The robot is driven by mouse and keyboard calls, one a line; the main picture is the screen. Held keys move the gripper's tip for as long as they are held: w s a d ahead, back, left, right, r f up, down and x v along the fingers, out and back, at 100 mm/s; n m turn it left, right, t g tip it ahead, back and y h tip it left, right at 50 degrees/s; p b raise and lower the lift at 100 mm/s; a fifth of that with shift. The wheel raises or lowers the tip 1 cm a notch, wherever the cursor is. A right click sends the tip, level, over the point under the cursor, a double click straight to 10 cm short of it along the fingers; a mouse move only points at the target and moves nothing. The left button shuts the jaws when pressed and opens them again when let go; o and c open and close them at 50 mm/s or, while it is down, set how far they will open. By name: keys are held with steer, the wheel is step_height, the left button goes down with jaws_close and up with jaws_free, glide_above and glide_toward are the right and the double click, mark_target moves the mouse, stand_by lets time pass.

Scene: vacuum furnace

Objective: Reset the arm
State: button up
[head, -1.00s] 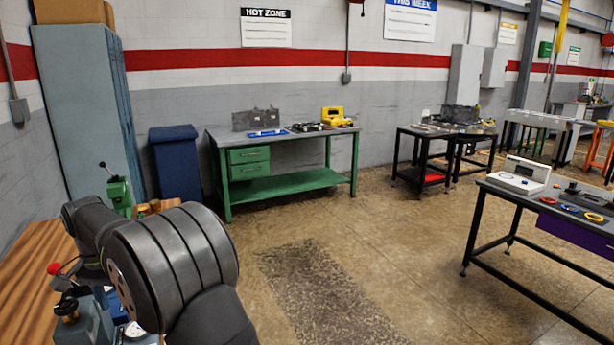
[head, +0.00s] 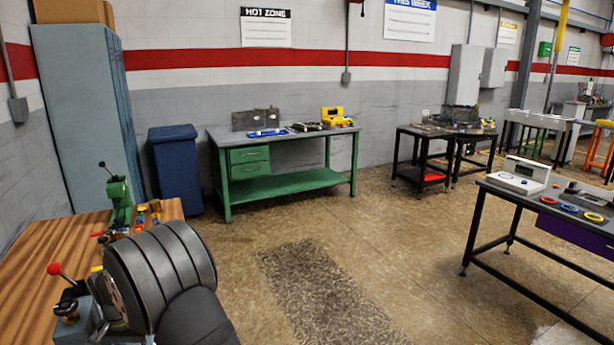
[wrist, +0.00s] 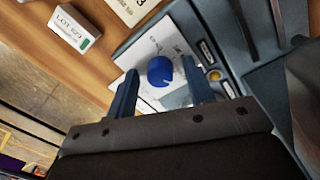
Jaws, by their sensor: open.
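My gripper (wrist: 159,74) shows in the wrist view with its two blue fingers spread apart and nothing held between them. Beyond the fingertips is a round blue knob (wrist: 160,71) on a light panel (wrist: 150,45) of a blue-grey machine (wrist: 228,45). The knob appears between the fingers; I cannot tell how far off it is. In the head view only a dark, ribbed part of my arm shows at the lower left; my gripper is hidden there.
A wooden bench (head: 50,255) carries a green lever press (head: 119,203) and a red-ball lever (head: 55,269) close to my arm. A small white carton (wrist: 75,30) lies beside the machine. A green workbench (head: 290,183) stands at the back, with open floor before it.

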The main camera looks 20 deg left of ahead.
steer(key=n, duration=0.5)
steer(key=shift+r+n, duration=0.15)
steer(key=shift+n, duration=0.25)
steer(key=n, duration=0.5)
steer(key=shift+d, duration=0.1)
steer(key=shift+n, duration=0.4)
steer(key=shift+s+r, duration=0.15)
steer(key=shift+r, duration=2.3)
